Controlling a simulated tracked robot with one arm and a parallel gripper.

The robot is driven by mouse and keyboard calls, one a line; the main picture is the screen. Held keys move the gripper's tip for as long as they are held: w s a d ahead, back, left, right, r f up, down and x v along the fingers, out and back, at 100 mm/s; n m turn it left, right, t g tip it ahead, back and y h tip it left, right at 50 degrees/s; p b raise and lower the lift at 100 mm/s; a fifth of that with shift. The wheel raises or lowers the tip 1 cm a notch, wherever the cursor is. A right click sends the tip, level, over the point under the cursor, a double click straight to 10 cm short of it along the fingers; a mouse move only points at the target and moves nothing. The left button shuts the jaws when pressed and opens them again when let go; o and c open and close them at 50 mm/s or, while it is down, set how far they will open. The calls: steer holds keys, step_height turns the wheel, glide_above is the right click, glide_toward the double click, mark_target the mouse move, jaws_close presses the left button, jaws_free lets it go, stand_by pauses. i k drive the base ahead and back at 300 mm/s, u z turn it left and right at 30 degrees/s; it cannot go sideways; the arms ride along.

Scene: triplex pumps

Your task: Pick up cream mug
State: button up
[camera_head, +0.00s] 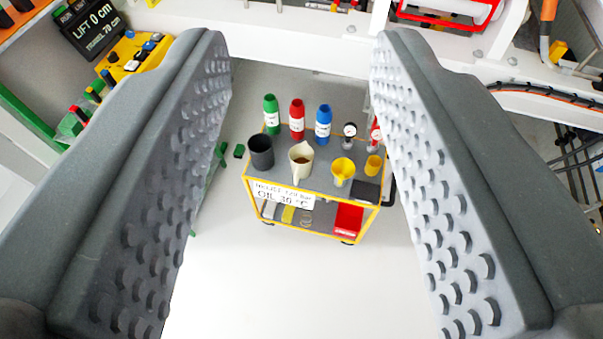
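A cream mug (301,161) with a pouring lip and brown contents stands upright on the top of a yellow-framed cart (322,185). It is between a dark grey cup (261,152) on its left and a yellow funnel-like cup (342,170) on its right. My gripper (303,55) is open and empty, with its two studded grey pads wide apart on either side of the picture. The cart and the mug show between the pads, well beyond them. The mug touches neither pad.
Green (271,114), red (297,119) and blue (323,122) bottles stand behind the mug. Gauges (349,136) and a small yellow cup (373,166) are at the right. A white beam (300,47) crosses behind the cart. The floor in front is clear.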

mark_target(300, 156)
steer(key=z, duration=0.05)
steer(key=i, duration=1.05)
steer(key=z, duration=0.4)
